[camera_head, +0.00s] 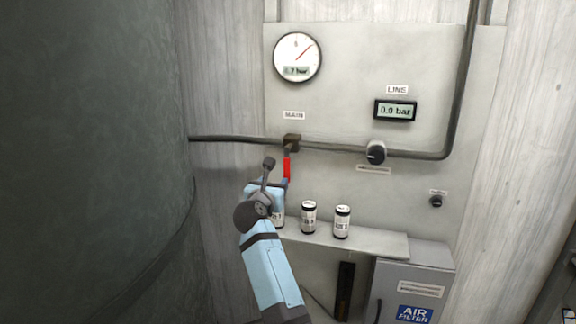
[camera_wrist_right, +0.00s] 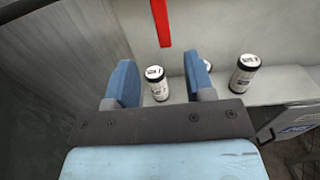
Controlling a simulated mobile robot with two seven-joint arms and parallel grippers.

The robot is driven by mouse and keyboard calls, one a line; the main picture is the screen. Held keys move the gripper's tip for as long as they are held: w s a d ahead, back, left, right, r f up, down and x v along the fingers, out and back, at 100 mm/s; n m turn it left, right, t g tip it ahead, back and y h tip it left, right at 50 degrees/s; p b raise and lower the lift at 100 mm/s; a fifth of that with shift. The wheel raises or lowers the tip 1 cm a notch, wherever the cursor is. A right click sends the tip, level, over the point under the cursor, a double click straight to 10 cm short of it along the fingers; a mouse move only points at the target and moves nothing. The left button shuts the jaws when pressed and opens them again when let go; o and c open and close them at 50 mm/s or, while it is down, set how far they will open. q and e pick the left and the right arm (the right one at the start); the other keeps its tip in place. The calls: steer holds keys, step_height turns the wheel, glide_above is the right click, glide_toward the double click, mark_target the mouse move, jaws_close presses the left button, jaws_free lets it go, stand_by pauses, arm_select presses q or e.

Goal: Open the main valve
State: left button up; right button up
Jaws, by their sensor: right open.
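The main valve (camera_head: 291,142) is a brown body on the dark pipe under the "MAIN" label. Its red lever (camera_head: 287,168) hangs straight down, across the pipe's direction. The red lever also shows at the top of the right wrist view (camera_wrist_right: 162,22). My right gripper (camera_head: 282,184) is just below the lever in the head view. In the right wrist view its two blue fingers (camera_wrist_right: 159,64) are apart, with nothing held; the lever appears beyond and between them. Whether a finger touches the lever is unclear. My left gripper is not in view.
Several cans stand on the shelf (camera_head: 375,242): a middle can (camera_head: 308,217), a right can (camera_head: 342,222) and one partly hidden by my gripper. The line display (camera_head: 396,110) reads 0.0 bar. A black knob (camera_head: 376,152) is on the pipe. A large dark tank (camera_head: 90,150) fills the left.

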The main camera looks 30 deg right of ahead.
mark_target(286, 167)
steer(key=p+x, duration=0.1)
steer(key=x, duration=1)
steer(key=shift+d+r+p, duration=0.1)
steer(key=shift+d+p, duration=0.1)
steer(key=shift+p, duration=0.1)
steer(key=shift+w+d, duration=0.45)
steer(key=shift+d, duration=0.05)
jaws_close()
